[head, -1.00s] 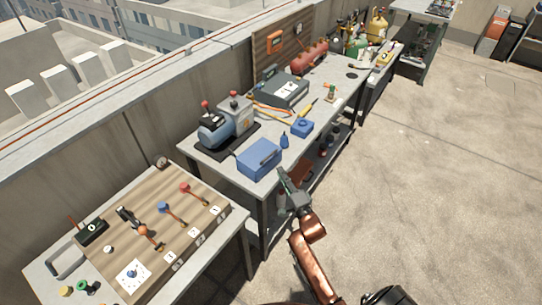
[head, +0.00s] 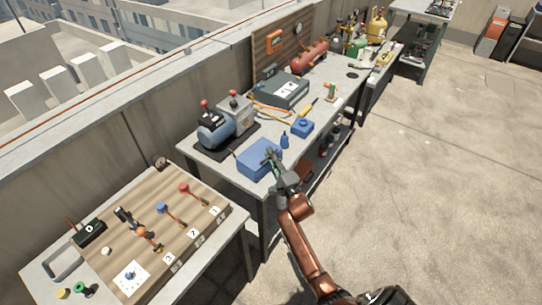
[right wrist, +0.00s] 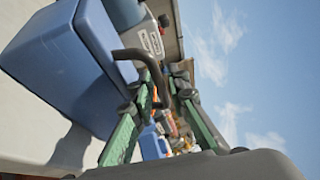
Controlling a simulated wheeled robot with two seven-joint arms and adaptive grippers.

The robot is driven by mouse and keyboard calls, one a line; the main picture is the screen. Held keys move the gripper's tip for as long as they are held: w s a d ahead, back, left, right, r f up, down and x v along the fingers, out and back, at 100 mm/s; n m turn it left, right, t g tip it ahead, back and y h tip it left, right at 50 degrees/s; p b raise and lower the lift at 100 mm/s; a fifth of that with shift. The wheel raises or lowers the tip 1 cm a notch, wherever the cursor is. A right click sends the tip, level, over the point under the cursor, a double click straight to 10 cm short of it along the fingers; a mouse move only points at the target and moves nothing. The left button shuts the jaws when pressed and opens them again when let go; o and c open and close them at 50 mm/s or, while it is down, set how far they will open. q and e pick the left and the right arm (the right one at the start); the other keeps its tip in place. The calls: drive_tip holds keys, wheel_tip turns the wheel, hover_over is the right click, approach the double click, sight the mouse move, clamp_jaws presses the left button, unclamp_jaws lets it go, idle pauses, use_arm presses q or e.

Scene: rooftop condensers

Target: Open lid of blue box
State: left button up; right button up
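The blue box (head: 256,161) stands at the near end of the long grey workbench, and its lid looks shut. In the right wrist view the box (right wrist: 62,68) fills the left side, turned by the camera's roll. A dark curved handle (right wrist: 137,57) sticks out from its lid side. My right gripper (head: 272,155) is over the right part of the box in the head view. In the right wrist view its green fingers (right wrist: 166,72) are apart, with the handle at their tips. I cannot tell whether they touch it. My left gripper is not in view.
A blue-grey compressor (head: 215,132) stands behind the box. A small blue bottle (head: 285,141) and a smaller blue item (head: 302,127) are to its right. A wooden board with levers (head: 150,225) lies on the nearer table. The floor at right is clear.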

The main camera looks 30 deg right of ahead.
drive_tip(key=shift+c, duration=0.7)
clamp_jaws()
